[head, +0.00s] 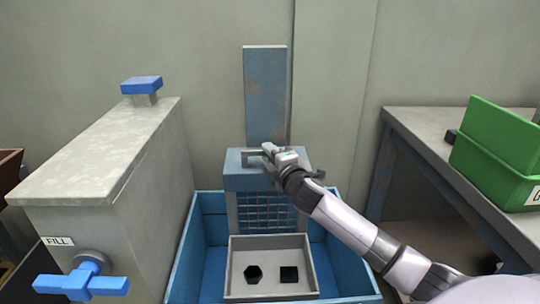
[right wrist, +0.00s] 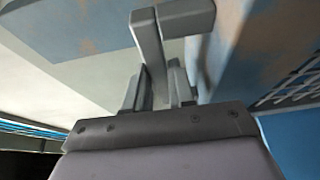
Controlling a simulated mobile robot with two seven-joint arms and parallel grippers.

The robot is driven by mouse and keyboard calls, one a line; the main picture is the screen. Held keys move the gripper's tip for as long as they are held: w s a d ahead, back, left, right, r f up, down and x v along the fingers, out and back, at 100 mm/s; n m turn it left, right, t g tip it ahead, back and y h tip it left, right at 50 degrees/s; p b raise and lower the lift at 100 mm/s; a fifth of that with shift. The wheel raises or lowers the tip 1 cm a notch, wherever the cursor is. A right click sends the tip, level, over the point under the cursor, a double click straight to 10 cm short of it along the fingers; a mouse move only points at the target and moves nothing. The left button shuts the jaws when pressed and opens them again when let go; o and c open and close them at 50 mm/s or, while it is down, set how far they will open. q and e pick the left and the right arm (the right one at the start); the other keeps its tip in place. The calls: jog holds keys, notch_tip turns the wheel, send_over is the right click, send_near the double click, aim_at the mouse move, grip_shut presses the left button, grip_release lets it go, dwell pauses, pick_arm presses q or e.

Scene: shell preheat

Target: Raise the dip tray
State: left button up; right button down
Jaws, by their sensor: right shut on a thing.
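The dip tray (head: 270,242) is a shallow grey tray low inside a blue tank (head: 209,240) in the head view. A dark hexagonal shape (head: 254,273) and a dark square shape (head: 289,274) show in it; I cannot tell if they are parts or holes. Behind it a wire mesh (head: 262,215) hangs below a blue carriage (head: 243,181) on an upright blue post (head: 265,95). My right gripper (head: 270,156) is shut on the grey carriage handle (head: 254,153). In the right wrist view the handle (right wrist: 178,21) enters between the fingers (right wrist: 160,88). My left gripper is out of view.
A grey cabinet (head: 105,150) with a blue knob (head: 141,84) and a blue FILL valve (head: 85,279) stands at the left. A bench (head: 425,135) with green bins (head: 497,150) stands at the right. The wall is close behind the post.

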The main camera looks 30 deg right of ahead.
notch_tip(320, 180, up, 5)
jog(key=p, duration=0.3)
jog(key=shift+r, duration=0.15)
pick_arm(q)
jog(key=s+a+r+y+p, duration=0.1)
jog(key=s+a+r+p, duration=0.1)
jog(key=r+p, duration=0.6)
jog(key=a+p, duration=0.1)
jog(key=p, duration=0.1)
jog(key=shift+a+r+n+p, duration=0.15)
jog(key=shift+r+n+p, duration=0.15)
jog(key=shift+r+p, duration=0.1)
pick_arm(e)
notch_tip(320, 180, up, 10)
jog(key=shift+r, duration=0.25)
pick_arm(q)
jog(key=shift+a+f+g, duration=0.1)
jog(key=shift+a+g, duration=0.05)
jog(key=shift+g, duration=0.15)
pick_arm(e)
jog(key=shift+d+r, duration=0.1)
jog(key=c, duration=1)
grip_release()
jog(key=shift+c, duration=0.2)
jog(key=shift+f, duration=0.25)
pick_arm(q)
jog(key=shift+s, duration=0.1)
pick_arm(e)
jog(key=s+a, duration=0.1)
jog(key=s, duration=0.6)
